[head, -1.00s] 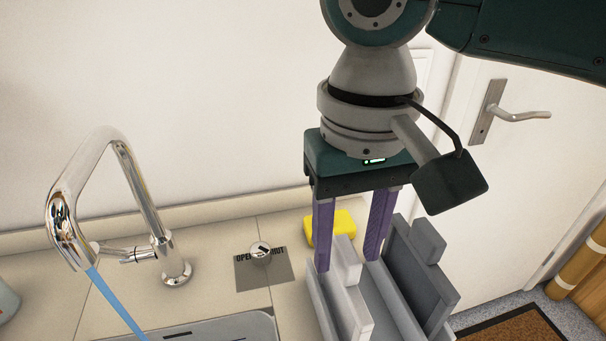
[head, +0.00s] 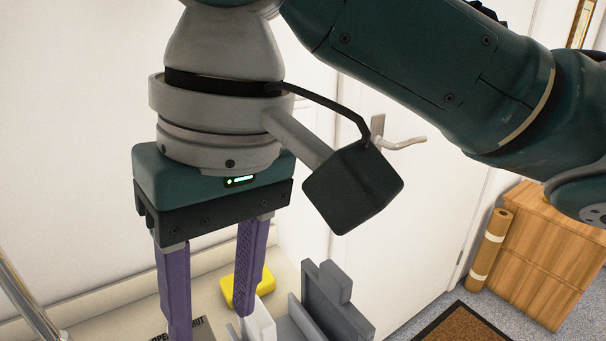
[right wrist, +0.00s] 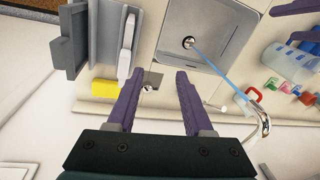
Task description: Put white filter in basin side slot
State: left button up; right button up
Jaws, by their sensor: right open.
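The white filter (head: 259,322) looks to be the thin pale panel standing upright in a grey rack (head: 329,300). In the right wrist view the filter (right wrist: 127,45) stands left of my fingers, beside the dark grey panel of the rack (right wrist: 68,42). My right gripper (head: 210,322) is open and empty, left of the filter and apart from it; it also shows in the right wrist view (right wrist: 158,76). The basin (right wrist: 222,22) is ahead and to the right there; its side slot I cannot make out. My left gripper (right wrist: 292,23) shows only purple fingertips, spread apart, at the right edge.
A yellow block (head: 240,290) lies behind the filter. A tap (right wrist: 262,118) runs a blue stream into the basin. A clear tub (right wrist: 288,62) and coloured items (right wrist: 285,87) stand at the right. A wooden cabinet (head: 545,255) and doormat (head: 465,325) are off to the right.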

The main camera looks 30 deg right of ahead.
jog(key=s+a+f+t+y, duration=0.1)
jog(key=s+a+f+y, duration=0.1)
jog(key=s+f, duration=0.2)
pick_arm(q)
jog(key=shift+d, duration=0.1)
pick_arm(e)
jog(key=s+d+f+t+h, duration=0.1)
jog(key=s+d+f+h, duration=0.1)
jog(key=s+d, duration=0.2)
jog(key=s+d+f+t+h, duration=0.1)
jog(key=s+d, duration=0.4)
jog(key=d, duration=0.5)
jog(key=shift+s+f+m+h, duration=0.3)
jog(key=shift+f+h, duration=0.1)
jog(key=shift+f, duration=0.45)
